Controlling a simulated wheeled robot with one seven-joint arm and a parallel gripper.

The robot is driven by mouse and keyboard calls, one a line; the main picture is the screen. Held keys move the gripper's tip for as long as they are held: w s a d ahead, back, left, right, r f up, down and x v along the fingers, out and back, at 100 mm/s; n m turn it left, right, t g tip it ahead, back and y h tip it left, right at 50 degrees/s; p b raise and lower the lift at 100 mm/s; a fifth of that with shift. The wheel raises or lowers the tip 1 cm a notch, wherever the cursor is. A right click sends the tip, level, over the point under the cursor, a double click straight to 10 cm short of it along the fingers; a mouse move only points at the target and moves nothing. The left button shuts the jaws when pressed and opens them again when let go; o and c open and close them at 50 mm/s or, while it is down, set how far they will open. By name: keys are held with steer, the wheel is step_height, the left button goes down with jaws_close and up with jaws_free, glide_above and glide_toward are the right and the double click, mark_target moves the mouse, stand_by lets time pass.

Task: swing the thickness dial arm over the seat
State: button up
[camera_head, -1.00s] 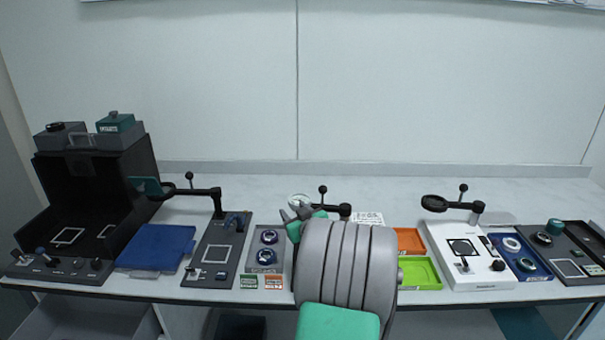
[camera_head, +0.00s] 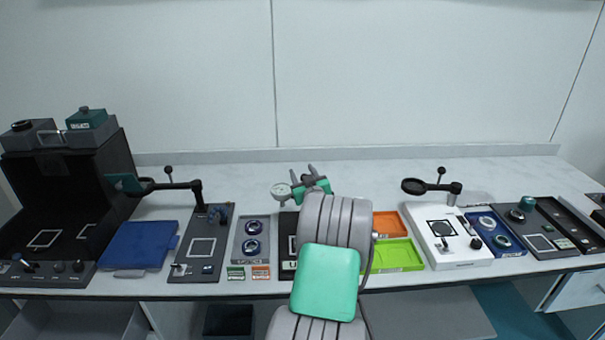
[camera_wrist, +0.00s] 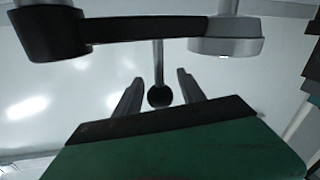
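The thickness dial arm (camera_wrist: 140,32) is a black bar across the top of the wrist view, with a black cylinder at its left end and a silver round dial (camera_wrist: 228,38) at right. A thin rod with a black ball knob (camera_wrist: 159,96) runs from the bar. My gripper (camera_wrist: 157,82) is open, with one finger on each side of the knob and visible gaps. In the head view the round dial (camera_head: 281,190) shows left of my gripper (camera_head: 302,172). The dark base (camera_head: 288,222) is mostly hidden behind my arm, and the seat cannot be made out.
A grey station with a black swing arm (camera_head: 172,186) stands at left, beside a blue lid (camera_head: 140,246). A white station (camera_head: 447,250) with a lens arm (camera_head: 430,187) stands at right. Orange (camera_head: 387,222) and green (camera_head: 405,254) trays lie between. The table's back strip is clear.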

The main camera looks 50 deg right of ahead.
jaws_close()
stand_by(1.2)
